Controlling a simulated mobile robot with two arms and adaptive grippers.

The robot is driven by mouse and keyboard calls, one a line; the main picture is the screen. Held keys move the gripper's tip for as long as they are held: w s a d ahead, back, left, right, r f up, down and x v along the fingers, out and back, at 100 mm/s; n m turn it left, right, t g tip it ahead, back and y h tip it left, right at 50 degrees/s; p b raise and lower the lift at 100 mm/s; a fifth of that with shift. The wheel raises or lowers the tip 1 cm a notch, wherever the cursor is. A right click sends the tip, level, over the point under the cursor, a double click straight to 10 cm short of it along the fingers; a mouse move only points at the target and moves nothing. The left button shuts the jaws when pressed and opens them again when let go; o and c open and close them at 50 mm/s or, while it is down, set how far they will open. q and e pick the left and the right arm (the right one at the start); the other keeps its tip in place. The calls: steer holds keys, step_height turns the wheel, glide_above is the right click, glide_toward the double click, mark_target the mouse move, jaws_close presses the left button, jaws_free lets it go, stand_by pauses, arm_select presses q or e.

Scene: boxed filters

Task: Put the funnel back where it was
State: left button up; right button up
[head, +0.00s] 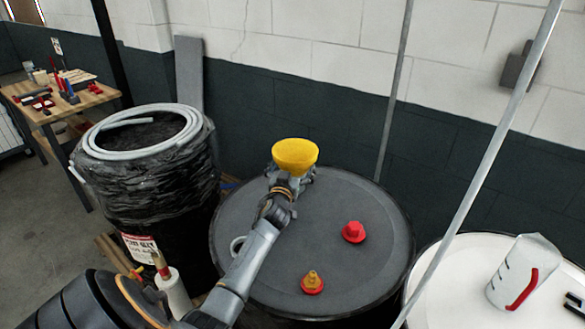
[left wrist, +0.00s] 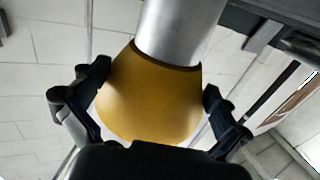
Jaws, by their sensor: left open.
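The yellow funnel (head: 295,155) shows in the head view at the end of my left arm, wide bowl up, over the far part of the dark drum's lid (head: 340,225). My left gripper (head: 291,183) is at its lower side and open. In the left wrist view the funnel (left wrist: 152,98) fills the space between the two spread fingers of this gripper (left wrist: 155,108). A silver cylinder (left wrist: 170,32) shows at its narrow end. I cannot tell whether the fingers touch the funnel.
A red cap (head: 353,232) and a yellow-and-red cap (head: 312,283) are on the dark lid. A pale ring (head: 238,246) is at its left edge. A bagged black bin (head: 140,180) stands left, a jug (head: 522,272) right. Grey poles rise nearby.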

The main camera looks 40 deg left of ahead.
arm_select(q)
steer(key=shift+r, duration=0.3)
steer(key=shift+r+p, duration=0.4)
steer(key=shift+p, duration=0.2)
steer(key=b+v, duration=0.2)
steer(key=v, duration=1)
steer(key=shift+b, duration=0.35)
steer(key=shift+f, duration=0.1)
